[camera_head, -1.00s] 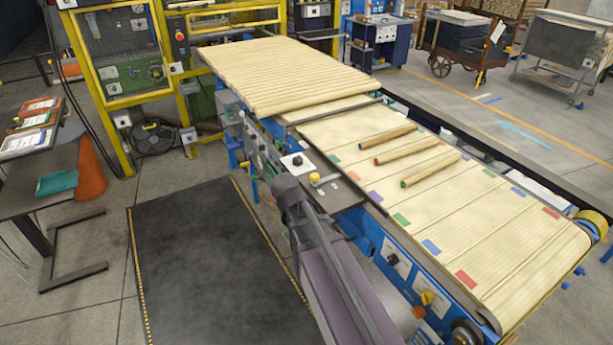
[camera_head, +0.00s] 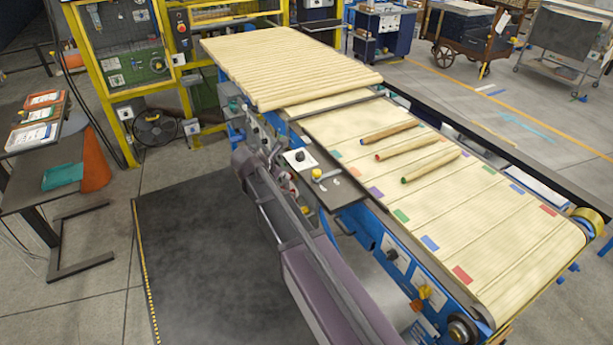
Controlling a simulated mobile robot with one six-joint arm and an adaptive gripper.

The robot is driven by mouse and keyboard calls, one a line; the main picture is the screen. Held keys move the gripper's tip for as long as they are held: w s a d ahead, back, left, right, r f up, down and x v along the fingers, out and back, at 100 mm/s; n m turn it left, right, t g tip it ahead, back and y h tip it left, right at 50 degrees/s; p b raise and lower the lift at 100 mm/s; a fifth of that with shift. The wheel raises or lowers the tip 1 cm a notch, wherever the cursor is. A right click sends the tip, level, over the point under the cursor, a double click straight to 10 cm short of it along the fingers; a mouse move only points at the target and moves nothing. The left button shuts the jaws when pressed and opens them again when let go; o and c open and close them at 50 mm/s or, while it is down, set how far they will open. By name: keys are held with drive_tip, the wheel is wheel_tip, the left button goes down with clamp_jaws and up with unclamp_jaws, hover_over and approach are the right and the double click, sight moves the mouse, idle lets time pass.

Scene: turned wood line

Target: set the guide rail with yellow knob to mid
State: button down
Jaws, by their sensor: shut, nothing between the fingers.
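The yellow knob (camera_head: 317,174) of the guide rail stands on a dark plate (camera_head: 345,191) along the near side of the conveyor. A short pale lever or pointer lies just right of the knob, with small pale marks nearby too small to read. My arm reaches up from the bottom, its bent joint left of the knob. My gripper cannot be made out; the end of the arm is hidden behind or among my own links, left of the knob. Nothing of mine visibly touches the knob.
A black knob on a white plate (camera_head: 299,158) sits close behind the yellow one. The conveyor belt (camera_head: 480,230) carries several loose rods, including a green-ended rod (camera_head: 432,166). A dark floor mat (camera_head: 190,260) lies clear at left. Yellow-framed machine guarding (camera_head: 112,105) stands behind.

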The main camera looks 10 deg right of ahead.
drive_tip(key=shift+f, duration=0.15)
drive_tip(key=b, duration=0.7)
approach(316, 179)
drive_tip(key=x, duration=0.4)
drive_tip(key=shift+w+f, duration=0.1)
drive_tip(key=shift+f, duration=0.25)
drive_tip(key=shift+w+d, duration=0.2)
drive_tip(key=shift+d, duration=0.1)
